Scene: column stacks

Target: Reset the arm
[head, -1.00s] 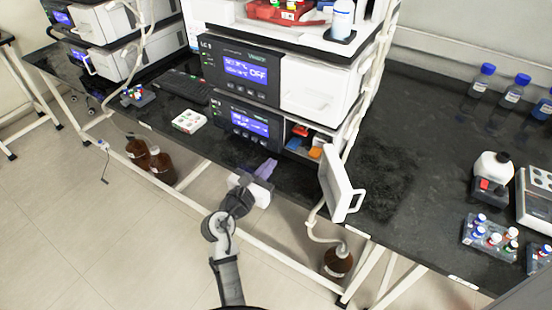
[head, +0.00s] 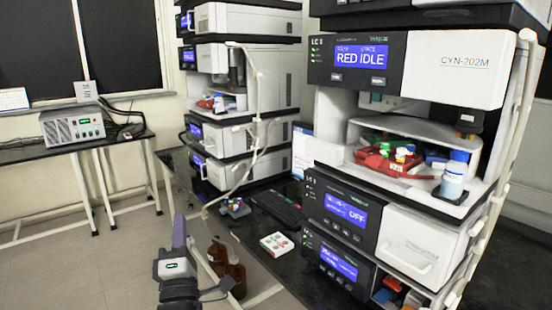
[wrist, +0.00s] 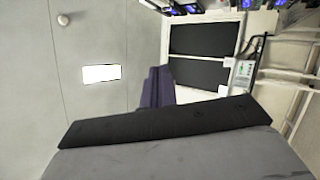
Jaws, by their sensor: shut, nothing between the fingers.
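My gripper (head: 179,228) is in the lower left of the head view, pointing up, with its purple fingers together and nothing between them. The fingers also show in the wrist view (wrist: 156,88), closed, against the ceiling and the far wall. My gripper appears to the left of the instrument stacks and touches nothing that I can see. The rest of the arm is mostly below the head view's lower edge.
The near stack (head: 432,72) stands at right, with a red tray (head: 390,163) and a white bottle (head: 453,178) in its open bay. Another stack (head: 240,75) stands behind. A keyboard (head: 276,207) and a small white box (head: 276,244) lie on the black bench. Brown bottles (head: 232,275) are below.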

